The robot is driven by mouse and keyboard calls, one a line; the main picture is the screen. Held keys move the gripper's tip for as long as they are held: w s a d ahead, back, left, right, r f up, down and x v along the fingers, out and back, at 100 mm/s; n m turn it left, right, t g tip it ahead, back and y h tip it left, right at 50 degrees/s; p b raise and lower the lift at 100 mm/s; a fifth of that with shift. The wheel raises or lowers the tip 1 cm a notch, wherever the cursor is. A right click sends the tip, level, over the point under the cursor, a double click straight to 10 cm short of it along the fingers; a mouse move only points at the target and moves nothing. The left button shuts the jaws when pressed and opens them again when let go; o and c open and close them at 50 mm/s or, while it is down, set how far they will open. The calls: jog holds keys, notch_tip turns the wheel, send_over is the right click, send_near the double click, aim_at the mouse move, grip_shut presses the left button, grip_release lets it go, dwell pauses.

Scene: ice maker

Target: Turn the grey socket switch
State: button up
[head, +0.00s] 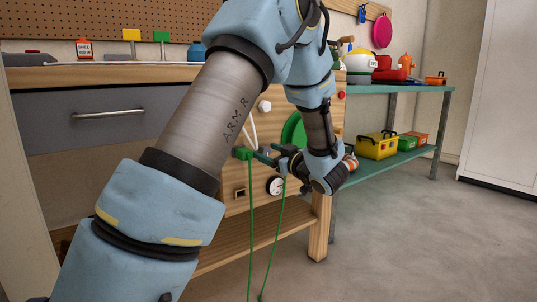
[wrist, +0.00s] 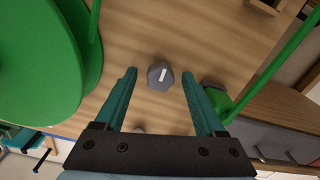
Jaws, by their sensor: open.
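The grey socket switch (wrist: 160,75) is a round grey knob with a white mark, set on the wooden panel in the wrist view. It sits between the two green fingertips of my gripper (wrist: 159,73), with a gap on each side. I cannot tell how far the fingertips are from the panel. My gripper is open and holds nothing. In the head view my gripper (head: 262,156) is at the front of the wooden panel. I cannot make out the grey switch there; my gripper and arm cover that area.
A large green wheel (wrist: 40,65) is close on the left in the wrist view. A green block (wrist: 226,103) with a green bar is close to the right finger. A dial gauge (head: 275,185) and a white knob (head: 265,106) are on the panel. A teal shelf (head: 415,151) stands to the right.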

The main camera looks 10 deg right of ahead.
grip_shut()
dwell(0.5)
